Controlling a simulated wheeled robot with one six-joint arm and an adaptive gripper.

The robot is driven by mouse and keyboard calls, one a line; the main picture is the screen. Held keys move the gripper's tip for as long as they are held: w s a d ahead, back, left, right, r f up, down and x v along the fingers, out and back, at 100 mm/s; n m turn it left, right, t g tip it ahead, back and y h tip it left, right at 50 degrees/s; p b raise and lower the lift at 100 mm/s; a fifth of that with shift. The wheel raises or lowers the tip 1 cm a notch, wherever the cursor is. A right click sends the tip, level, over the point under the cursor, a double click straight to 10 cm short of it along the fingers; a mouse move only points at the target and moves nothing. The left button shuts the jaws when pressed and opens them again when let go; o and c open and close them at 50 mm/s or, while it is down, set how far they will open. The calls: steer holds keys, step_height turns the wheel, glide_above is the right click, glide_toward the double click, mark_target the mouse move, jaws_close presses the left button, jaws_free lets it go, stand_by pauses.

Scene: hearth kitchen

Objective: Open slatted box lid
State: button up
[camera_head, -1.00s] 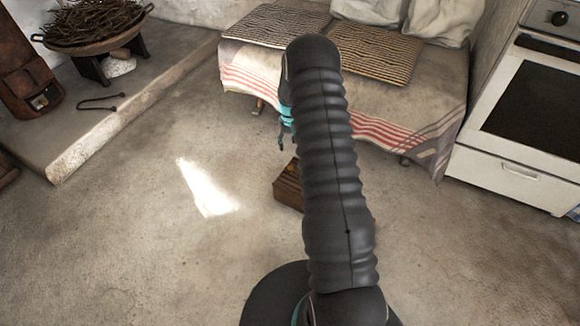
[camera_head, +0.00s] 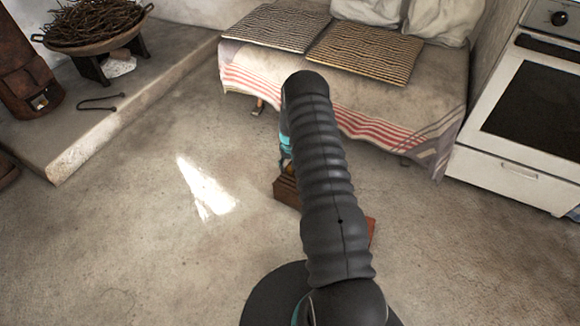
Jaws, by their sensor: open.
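The wooden slatted box (camera_head: 287,193) stands on the floor in the middle of the view, mostly hidden behind my arm. Its brown left end shows left of the arm. A reddish-brown piece (camera_head: 372,230) shows right of the arm; I cannot tell whether it is the lid or another part of the box. My gripper (camera_head: 285,166) is low at the box's upper left end, mostly hidden by my arm. It is open. I cannot tell whether it touches the box or the lid.
A cloth-covered bench (camera_head: 290,85) with striped cushions stands behind the box. A white stove (camera_head: 510,185) is at the right. A raised stone ledge (camera_head: 130,115) with a bowl of twigs (camera_head: 92,24) is at the left. The floor left of the box is clear.

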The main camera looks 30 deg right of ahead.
jaws_close()
steer(key=shift+w+f, duration=0.1)
